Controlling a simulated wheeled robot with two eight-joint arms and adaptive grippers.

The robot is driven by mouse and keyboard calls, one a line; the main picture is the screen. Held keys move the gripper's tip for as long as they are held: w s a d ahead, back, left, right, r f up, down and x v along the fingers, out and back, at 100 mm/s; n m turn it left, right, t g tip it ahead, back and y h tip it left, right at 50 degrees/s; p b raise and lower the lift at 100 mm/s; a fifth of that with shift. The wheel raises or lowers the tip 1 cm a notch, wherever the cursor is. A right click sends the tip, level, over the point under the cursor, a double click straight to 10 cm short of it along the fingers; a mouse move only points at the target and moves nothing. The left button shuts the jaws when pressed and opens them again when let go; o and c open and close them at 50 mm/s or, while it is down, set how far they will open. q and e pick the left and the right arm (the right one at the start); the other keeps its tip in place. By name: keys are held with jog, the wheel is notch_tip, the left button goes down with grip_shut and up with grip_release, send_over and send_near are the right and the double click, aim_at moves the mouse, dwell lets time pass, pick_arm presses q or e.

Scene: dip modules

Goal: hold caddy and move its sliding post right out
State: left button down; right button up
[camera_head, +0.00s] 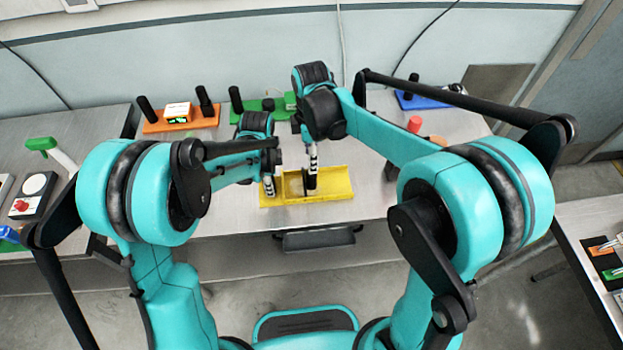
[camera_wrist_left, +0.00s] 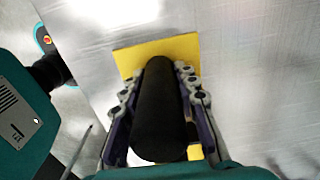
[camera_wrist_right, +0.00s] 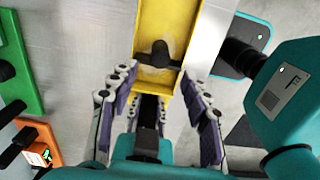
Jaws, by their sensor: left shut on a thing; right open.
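The yellow caddy (camera_head: 335,182) lies on the table, long side across the head view. My left gripper (camera_head: 269,187) is at its left end, shut on a thick black post (camera_wrist_left: 158,110) that fills the space between its fingers. My right gripper (camera_head: 311,180) is over the middle of the caddy, pointing down. It is open, with fingers spread wide in the right wrist view (camera_wrist_right: 158,85). A smaller dark post (camera_wrist_right: 160,55) stands inside the yellow trough (camera_wrist_right: 165,15), between and just beyond the right fingertips.
Behind the caddy stand an orange base (camera_head: 182,119) with black posts, a green base (camera_head: 265,108) and a blue base (camera_head: 420,101). The trough right of my right gripper looks empty. The table's front edge is close to the caddy.

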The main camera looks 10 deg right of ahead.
aim_at(312, 180)
notch_tip(312, 180, down, 11)
jog(key=shift+f, duration=0.15)
dwell(0.4)
